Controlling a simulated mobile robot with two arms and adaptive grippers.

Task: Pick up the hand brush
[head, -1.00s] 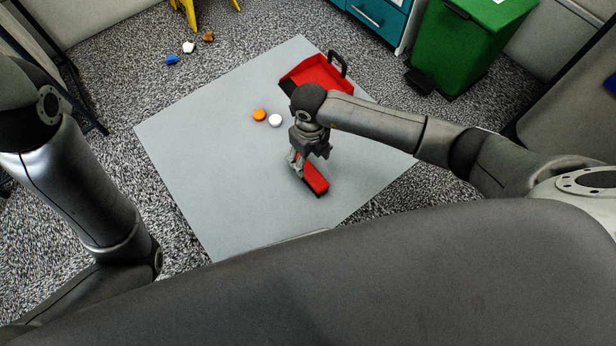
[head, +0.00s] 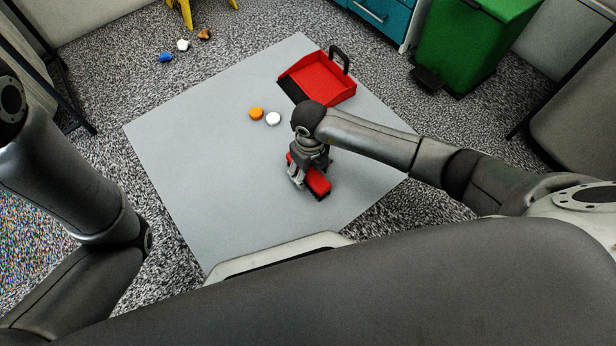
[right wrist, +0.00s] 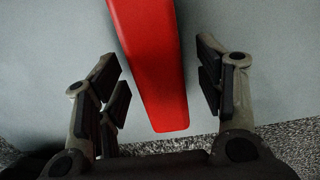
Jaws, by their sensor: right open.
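The red hand brush (head: 318,183) lies on the grey mat below my right gripper (head: 307,182) in the head view. Dark bristles show along its lower edge. In the right wrist view the red brush (right wrist: 152,65) runs between the two spread fingers of my right gripper (right wrist: 160,90). There is a gap on each side and neither finger visibly touches it. Part of the brush is hidden by the gripper in the head view. My left arm shows at the left of the head view, but its gripper is out of the picture.
A red dustpan (head: 322,80) with a black handle lies at the mat's far corner. A green bin (head: 470,50) stands behind. The left part of the grey mat (head: 190,150) is clear.

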